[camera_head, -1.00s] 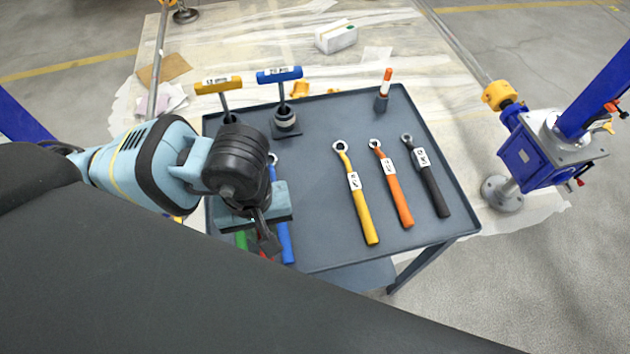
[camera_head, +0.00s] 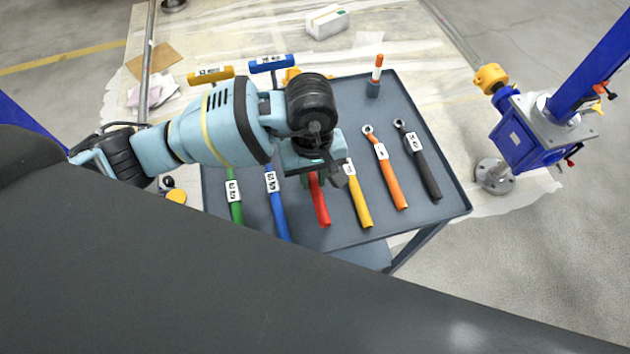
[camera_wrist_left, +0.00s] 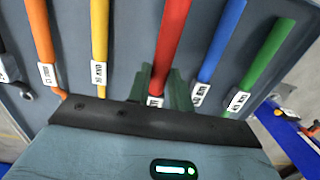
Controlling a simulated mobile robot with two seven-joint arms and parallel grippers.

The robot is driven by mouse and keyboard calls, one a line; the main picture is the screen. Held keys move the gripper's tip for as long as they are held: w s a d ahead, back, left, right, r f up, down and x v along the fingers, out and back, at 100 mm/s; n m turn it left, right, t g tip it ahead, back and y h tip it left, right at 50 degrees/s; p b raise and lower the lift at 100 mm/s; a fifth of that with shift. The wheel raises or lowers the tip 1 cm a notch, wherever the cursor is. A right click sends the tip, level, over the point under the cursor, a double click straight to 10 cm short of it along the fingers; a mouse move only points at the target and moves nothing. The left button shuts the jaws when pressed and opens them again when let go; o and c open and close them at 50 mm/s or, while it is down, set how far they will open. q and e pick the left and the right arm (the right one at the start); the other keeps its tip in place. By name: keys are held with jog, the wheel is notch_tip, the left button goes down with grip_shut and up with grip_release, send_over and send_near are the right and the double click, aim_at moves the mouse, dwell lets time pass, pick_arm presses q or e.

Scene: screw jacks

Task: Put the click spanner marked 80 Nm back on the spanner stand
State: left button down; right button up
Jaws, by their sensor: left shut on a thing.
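A red spanner (camera_head: 318,200) is in my left gripper (camera_head: 322,176), over the grey trolley top (camera_head: 440,206) between the blue spanner (camera_head: 277,205) and the yellow one (camera_head: 359,200). In the left wrist view the red spanner (camera_wrist_left: 171,40) runs between the greenish fingers (camera_wrist_left: 162,92), which are shut on it. Its label is partly covered and its marking unreadable; its head is hidden. I cannot tell whether it touches the top. A separate spanner stand is not identifiable. My right gripper is not in view.
Green (camera_head: 234,195), orange (camera_head: 392,183) and black (camera_head: 424,165) spanners lie in the same row. Yellow (camera_head: 211,75) and blue (camera_head: 271,63) T-handles stand behind my left arm. An orange-white upright piece (camera_head: 376,70) stands at the back. A blue jack (camera_head: 530,145) is at the right.

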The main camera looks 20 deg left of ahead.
aim_at(314, 176)
pick_arm(q)
jog(key=f, duration=0.3)
jog(key=shift+w+d+f, duration=0.15)
jog(key=shift+w, duration=0.1)
jog(key=shift+f, duration=0.15)
jog(key=shift+f, duration=0.1)
jog(key=c, duration=1.3)
grip_release()
jog(key=shift+o, duration=0.2)
jog(key=shift+r, duration=0.45)
jog(key=r, duration=1.1)
jog(key=shift+w+a+r, duration=0.2)
